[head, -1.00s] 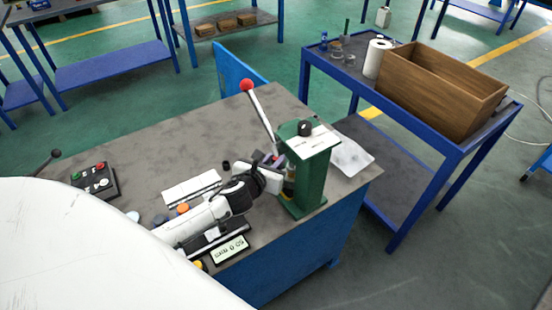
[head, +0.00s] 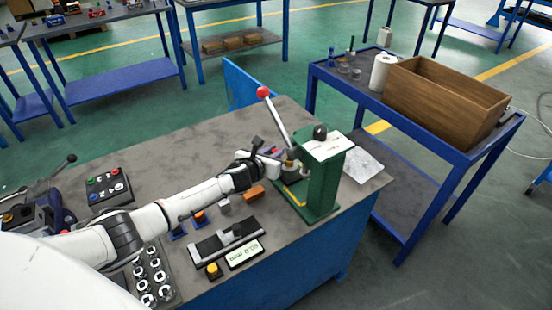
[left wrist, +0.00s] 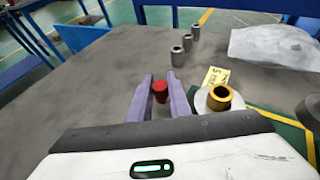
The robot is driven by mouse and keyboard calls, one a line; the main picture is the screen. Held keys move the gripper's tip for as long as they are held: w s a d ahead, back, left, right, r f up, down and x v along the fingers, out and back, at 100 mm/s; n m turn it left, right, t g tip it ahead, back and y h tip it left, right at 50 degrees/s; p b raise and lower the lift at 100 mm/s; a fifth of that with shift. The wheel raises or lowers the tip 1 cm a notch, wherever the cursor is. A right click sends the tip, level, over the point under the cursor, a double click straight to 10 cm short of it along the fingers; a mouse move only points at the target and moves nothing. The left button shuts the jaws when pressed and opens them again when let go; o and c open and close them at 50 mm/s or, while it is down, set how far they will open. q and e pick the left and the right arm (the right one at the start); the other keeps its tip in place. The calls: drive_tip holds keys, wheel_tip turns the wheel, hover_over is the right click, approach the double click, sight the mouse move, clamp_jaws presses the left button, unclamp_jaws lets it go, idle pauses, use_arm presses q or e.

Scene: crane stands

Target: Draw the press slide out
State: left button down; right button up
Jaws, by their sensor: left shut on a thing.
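The green press (head: 322,180) stands at the right of the grey bench, with a long lever ending in a red ball (head: 263,92). My left gripper (head: 277,160) is at the press's left side; its purple fingers also show in the left wrist view (left wrist: 160,84). They are shut on a small red knob (left wrist: 160,92), with one finger on each side. Just right of the fingers is a grey round seat with a brass-coloured ring (left wrist: 221,97), by a yellow label (left wrist: 215,78). How the knob joins the slide is hidden. My right gripper is out of view.
A black fixture (head: 222,243) and a display (head: 245,254) lie near the bench front. An orange-brown block (head: 254,193) sits below my left wrist. A button box (head: 108,187) is at the left. A blue cart with a wooden crate (head: 445,98) stands at the right.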

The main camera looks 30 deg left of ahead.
use_arm(q)
drive_tip(key=shift+a+r, duration=0.1)
drive_tip(key=shift+a, duration=0.05)
drive_tip(key=c, duration=2)
unclamp_jaws()
drive_tip(key=shift+c, duration=0.2)
drive_tip(key=shift+o, duration=0.6)
drive_tip(key=shift+w+a, duration=0.1)
wheel_tip(320, 180, up, 10)
drive_tip(key=p, duration=0.3)
